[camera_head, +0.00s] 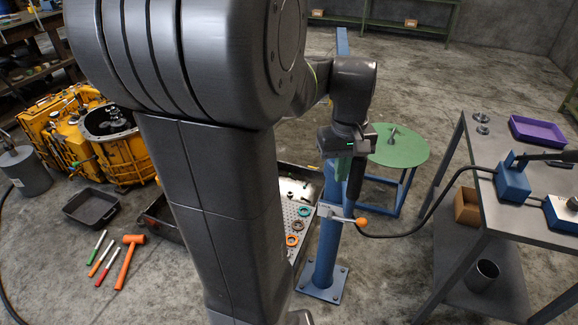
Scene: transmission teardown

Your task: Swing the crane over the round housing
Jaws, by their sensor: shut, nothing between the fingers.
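The crane is a blue post (328,240) bolted to the floor by a square base plate, right of centre. A blue beam (342,42) shows above my arm and looks like its boom; my arm hides where the two meet. A grey lever with an orange knob (361,222) sticks out from the post. My gripper (352,196) points down in front of the post, just above the lever. It is shut and empty; I cannot tell if it touches the lever. The round housing (118,150), yellow with an open top and dark parts inside, stands at the left.
A perforated tray (299,212) with rings stands behind my arm. A green round table (400,148) is beyond the post. A grey bench (520,215) with blue boxes and a cable is at the right. A black bin (92,208) and an orange mallet (128,258) lie left.

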